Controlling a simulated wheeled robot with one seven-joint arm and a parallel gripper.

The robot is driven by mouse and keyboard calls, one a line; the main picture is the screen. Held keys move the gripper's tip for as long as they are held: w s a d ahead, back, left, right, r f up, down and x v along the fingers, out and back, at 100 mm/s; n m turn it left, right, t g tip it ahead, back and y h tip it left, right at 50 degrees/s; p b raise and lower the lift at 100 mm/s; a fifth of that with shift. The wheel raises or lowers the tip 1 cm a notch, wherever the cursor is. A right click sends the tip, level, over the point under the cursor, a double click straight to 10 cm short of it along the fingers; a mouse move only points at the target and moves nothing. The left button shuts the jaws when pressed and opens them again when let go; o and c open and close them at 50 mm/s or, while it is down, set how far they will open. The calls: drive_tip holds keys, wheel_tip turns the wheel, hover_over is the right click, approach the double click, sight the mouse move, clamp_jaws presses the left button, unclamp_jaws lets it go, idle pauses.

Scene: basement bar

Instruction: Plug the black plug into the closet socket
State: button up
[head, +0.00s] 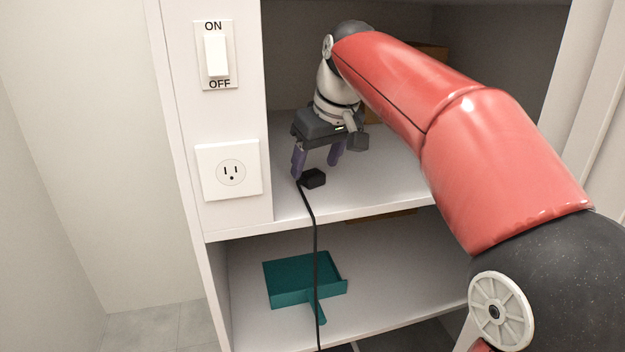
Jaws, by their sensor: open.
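The black plug (314,179) lies on the upper closet shelf near its front edge. Its black cord (316,260) hangs over that edge and runs down past the lower shelf. The closet socket (231,173) is a white outlet plate on the front panel, left of the plug; nothing is in it. My gripper (316,167) points down over the upper shelf, with its fingers apart, one on each side above the plug. It does not hold the plug. Whether a fingertip touches the plug or cord cannot be told.
A white ON/OFF switch (216,55) is above the socket. A teal dustpan-like tray (290,283) rests on the lower shelf below my gripper. A brown box (432,52) is at the back of the upper shelf, partly behind my arm. The closet's front panel borders the shelf's left side.

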drive_tip(key=shift+x, duration=1.2)
drive_tip(key=shift+d, duration=0.1)
drive_tip(key=c, duration=1)
drive_tip(key=shift+r, duration=0.1)
drive_tip(key=shift+r, duration=0.5)
drive_tip(key=v, duration=0.2)
drive_tip(key=shift+w+r+p, duration=0.1)
drive_tip(key=shift+r+p, duration=0.2)
drive_tip(key=shift+r, duration=0.1)
drive_tip(key=s+d+b, duration=0.1)
drive_tip(key=s+d, duration=0.2)
drive_tip(key=s, duration=0.1)
drive_tip(key=s+d+b, duration=0.1)
drive_tip(key=s+d, duration=0.2)
drive_tip(key=s, duration=0.2)
drive_tip(key=s+d+b, duration=0.1)
drive_tip(key=s+d, duration=0.3)
drive_tip(key=s, duration=0.1)
drive_tip(key=shift+s+f, duration=0.1)
